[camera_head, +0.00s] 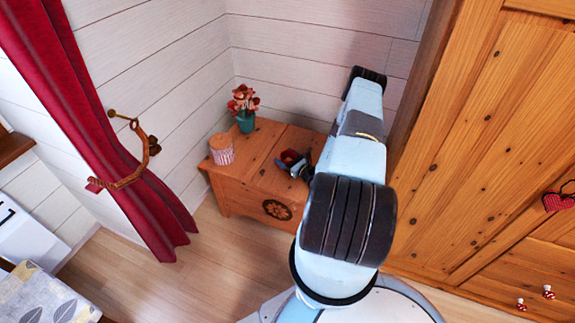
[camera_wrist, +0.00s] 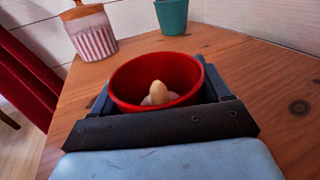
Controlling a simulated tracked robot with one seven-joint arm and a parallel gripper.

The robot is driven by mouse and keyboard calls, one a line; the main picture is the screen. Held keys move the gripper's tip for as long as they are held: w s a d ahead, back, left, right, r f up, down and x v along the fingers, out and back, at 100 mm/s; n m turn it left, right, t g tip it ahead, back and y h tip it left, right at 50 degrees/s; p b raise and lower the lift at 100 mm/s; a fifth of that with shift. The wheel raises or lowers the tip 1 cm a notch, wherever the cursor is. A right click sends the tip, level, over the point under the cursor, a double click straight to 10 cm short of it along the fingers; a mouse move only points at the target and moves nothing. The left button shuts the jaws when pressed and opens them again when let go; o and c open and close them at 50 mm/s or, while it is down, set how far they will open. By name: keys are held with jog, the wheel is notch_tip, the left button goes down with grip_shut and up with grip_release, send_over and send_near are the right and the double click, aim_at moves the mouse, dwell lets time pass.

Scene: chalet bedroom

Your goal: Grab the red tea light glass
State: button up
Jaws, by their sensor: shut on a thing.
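The red tea light glass (camera_wrist: 127,80) is a round red cup with a pale candle (camera_wrist: 158,92) inside, close in front of the wrist camera. My gripper (camera_wrist: 158,112) is shut on it, with a dark finger on each side of the cup. In the head view the red glass (camera_head: 289,157) shows small at my gripper (camera_head: 296,165), over the top of the wooden chest. I cannot tell whether the glass touches the wood or is just above it. Its lower part is hidden by my gripper.
The wooden chest (camera_head: 249,172) stands in the corner against white plank walls. A striped pot (camera_head: 221,149) and a teal flower pot (camera_head: 245,122) stand on its left and back. A red curtain (camera_head: 110,140) hangs left. A large wooden wardrobe (camera_head: 470,150) stands right.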

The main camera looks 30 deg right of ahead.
jog(key=shift+c, duration=1.1)
jog(key=shift+r, duration=0.15)
